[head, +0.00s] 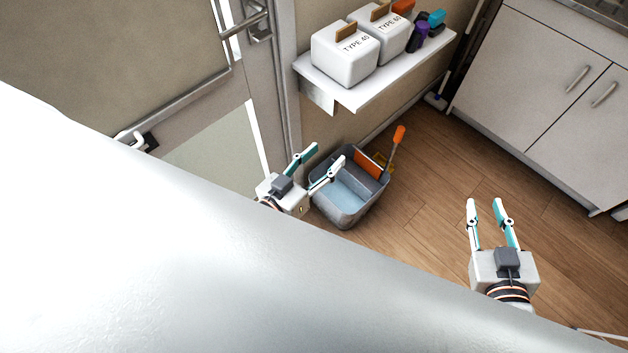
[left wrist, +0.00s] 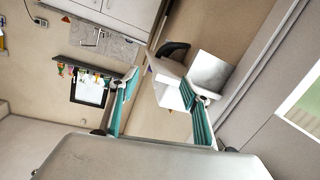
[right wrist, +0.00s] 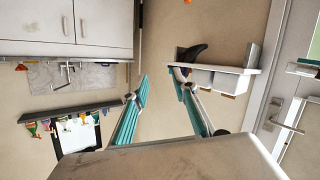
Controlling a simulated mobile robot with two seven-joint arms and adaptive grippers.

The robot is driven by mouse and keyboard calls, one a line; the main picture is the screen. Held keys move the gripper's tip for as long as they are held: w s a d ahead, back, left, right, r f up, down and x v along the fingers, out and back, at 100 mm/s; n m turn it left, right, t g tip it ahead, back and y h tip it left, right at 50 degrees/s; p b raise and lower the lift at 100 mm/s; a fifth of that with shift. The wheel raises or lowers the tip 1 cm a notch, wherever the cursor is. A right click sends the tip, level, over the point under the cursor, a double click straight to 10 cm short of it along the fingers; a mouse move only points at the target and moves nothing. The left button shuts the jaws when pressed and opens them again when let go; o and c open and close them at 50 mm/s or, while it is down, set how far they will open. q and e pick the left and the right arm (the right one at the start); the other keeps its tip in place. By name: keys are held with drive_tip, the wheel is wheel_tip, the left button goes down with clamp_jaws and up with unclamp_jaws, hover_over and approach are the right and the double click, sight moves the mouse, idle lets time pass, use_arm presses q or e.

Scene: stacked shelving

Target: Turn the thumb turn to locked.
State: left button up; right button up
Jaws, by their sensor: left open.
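The door (head: 205,115) stands at the upper left of the head view. A metal lever handle (head: 245,22) with its plate is at the door's edge, and a door lever also shows in the right wrist view (right wrist: 286,127). I cannot clearly make out the thumb turn or its position. My left gripper (head: 326,158) is open and empty, in front of the door's lower right side and apart from the lever. My right gripper (head: 486,203) is open and empty over the floor at the right, well away from the door.
A white shelf (head: 335,92) beside the door holds two white containers (head: 343,58) and small coloured items. A grey bucket (head: 348,210) stands on the floor near my left gripper. White cabinets (head: 530,80) stand at the right. My own pale body hides the lower left.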

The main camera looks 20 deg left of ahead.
use_arm(q)
drive_tip(key=s+f+m+g, duration=0.1)
drive_tip(key=s+f+g, duration=0.1)
drive_tip(key=f, duration=0.3)
drive_tip(key=shift+s+a+f+m+g, duration=0.3)
drive_tip(key=shift+s+a+f+m, duration=0.1)
drive_tip(key=shift+s, duration=0.35)
drive_tip(key=s+a+f+m+g+y, duration=0.1)
drive_tip(key=s+a+f+g, duration=0.2)
drive_tip(key=s+f, duration=0.3)
drive_tip(key=shift+f+m, duration=0.4)
drive_tip(key=shift+f, duration=0.35)
use_arm(e)
drive_tip(key=s+f+g, duration=0.1)
drive_tip(key=s+f, duration=0.3)
drive_tip(key=f, duration=0.5)
drive_tip(key=s+f+m+g, duration=0.1)
drive_tip(key=s+f, duration=0.3)
drive_tip(key=f, duration=0.5)
drive_tip(key=shift+s+d+g+h, duration=0.15)
drive_tip(key=shift+g+h, duration=0.15)
drive_tip(key=shift+g, duration=0.5)
